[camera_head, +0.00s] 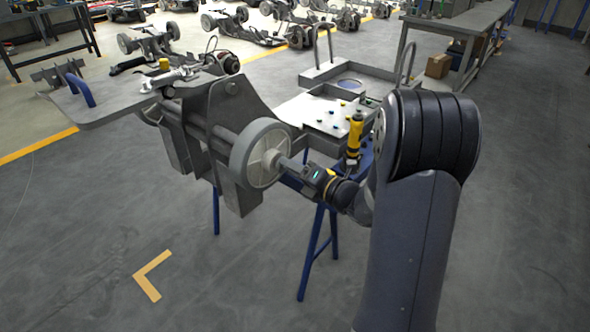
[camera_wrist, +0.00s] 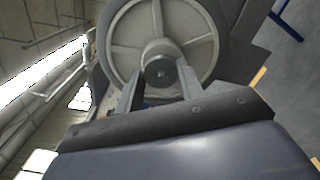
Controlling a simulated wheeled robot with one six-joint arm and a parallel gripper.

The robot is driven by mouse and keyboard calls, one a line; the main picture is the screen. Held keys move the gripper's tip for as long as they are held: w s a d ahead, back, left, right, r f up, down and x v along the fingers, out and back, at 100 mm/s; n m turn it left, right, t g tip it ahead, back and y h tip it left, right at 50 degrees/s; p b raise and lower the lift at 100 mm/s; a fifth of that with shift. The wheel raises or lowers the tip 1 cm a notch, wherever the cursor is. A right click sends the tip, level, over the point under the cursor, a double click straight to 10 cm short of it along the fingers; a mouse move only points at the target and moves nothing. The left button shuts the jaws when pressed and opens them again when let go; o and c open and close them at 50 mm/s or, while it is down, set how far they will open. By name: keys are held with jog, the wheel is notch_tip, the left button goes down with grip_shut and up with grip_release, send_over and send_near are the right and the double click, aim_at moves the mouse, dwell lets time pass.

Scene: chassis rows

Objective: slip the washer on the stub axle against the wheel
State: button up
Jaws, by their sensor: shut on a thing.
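The grey wheel (camera_head: 240,154) is mounted upright on the chassis, its spoked face and hub toward my gripper; it fills the upper wrist view (camera_wrist: 120,57). The stub axle (camera_wrist: 160,73) points out of the hub toward the wrist camera, its round dark end between my fingers. My gripper (camera_head: 283,162) is at the hub from the right. In the wrist view my gripper (camera_wrist: 160,88) has its two fingers apart, one on each side of the axle, shut on the washer. The washer itself is not clearly distinguishable, and its gap to the wheel cannot be told.
The chassis plate (camera_head: 120,104) carries parts beside the wheel. Behind my wrist stands a blue-legged stand (camera_head: 315,250) with a tray (camera_head: 325,113) and a yellow-black tool (camera_head: 354,135). A grey bench (camera_head: 455,22) stands back right. The floor in front is clear.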

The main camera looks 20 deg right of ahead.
jog(key=shift+w+a, duration=0.4)
jog(key=shift+w, duration=0.15)
jog(key=o, duration=1.1)
jog(key=v, duration=1)
jog(key=shift+s+d+p, duration=0.2)
jog(key=shift+s+p, duration=0.1)
